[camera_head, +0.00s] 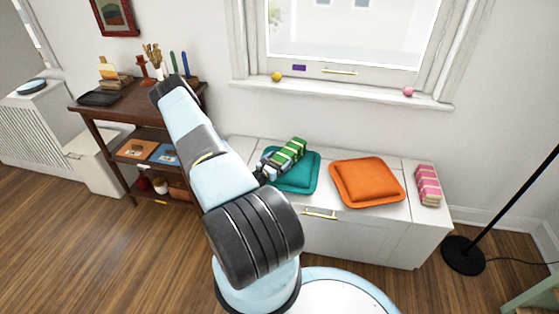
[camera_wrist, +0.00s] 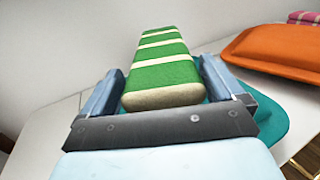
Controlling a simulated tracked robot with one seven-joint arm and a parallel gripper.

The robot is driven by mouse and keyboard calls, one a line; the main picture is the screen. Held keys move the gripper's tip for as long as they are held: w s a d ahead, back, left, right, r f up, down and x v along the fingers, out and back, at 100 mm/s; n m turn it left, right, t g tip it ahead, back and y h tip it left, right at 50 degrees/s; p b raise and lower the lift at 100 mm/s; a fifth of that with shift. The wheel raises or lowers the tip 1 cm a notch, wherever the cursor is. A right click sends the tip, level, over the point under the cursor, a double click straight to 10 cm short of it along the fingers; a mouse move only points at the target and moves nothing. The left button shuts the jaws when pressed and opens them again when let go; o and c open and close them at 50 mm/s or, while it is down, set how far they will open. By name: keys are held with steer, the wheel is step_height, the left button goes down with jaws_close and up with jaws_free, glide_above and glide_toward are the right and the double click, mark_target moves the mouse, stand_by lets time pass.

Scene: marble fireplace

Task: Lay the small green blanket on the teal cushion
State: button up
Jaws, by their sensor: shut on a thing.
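The small green blanket (camera_head: 288,153) is a folded bundle with cream stripes. My gripper (camera_head: 271,166) is shut on it, and in the wrist view the blanket (camera_wrist: 162,70) sits between the two fingers (camera_wrist: 160,95). The teal cushion (camera_head: 299,172) lies on the white bench, directly below or behind the blanket in the head view. In the wrist view the teal cushion (camera_wrist: 272,122) shows under and to the right of my gripper. I cannot tell whether the blanket touches the cushion.
An orange cushion (camera_head: 367,181) lies right of the teal one on the white bench (camera_head: 400,224). A folded pink striped blanket (camera_head: 427,186) lies at the bench's right end. A wooden shelf table (camera_head: 128,117) stands left, a dark floor lamp (camera_head: 465,255) right. The windowsill (camera_head: 345,90) is above.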

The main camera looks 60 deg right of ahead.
steer(key=o, duration=0.8)
steer(key=a, duration=1.2)
steer(key=w+a+r+m+g+y, duration=0.15)
steer(key=a+r+m, duration=0.25)
steer(key=r, duration=0.6)
steer(key=w+a+r+m+g+y, duration=0.1)
steer(key=a+r+m+g+y, duration=0.3)
steer(key=r, duration=0.5)
steer(key=w+a+r+m+g+y, duration=0.15)
steer(key=a+r+m, duration=0.3)
steer(key=r, duration=0.55)
steer(key=s+a+r+m+t+y, duration=0.1)
steer(key=s+a+r+t+y, duration=0.2)
steer(key=a+r, duration=0.5)
steer(key=s+a+r+m+t+y, duration=0.2)
steer(key=s+a+r+t+y, duration=0.2)
steer(key=a+r, duration=0.5)
steer(key=s+a+r+m+t+y, duration=0.2)
steer(key=s+a+r+t+y, duration=0.2)
steer(key=a+r, duration=0.5)
steer(key=shift+s+a+r+t, duration=0.2)
steer(key=shift+s+a+t, duration=0.5)
steer(key=shift+a+t, duration=0.3)
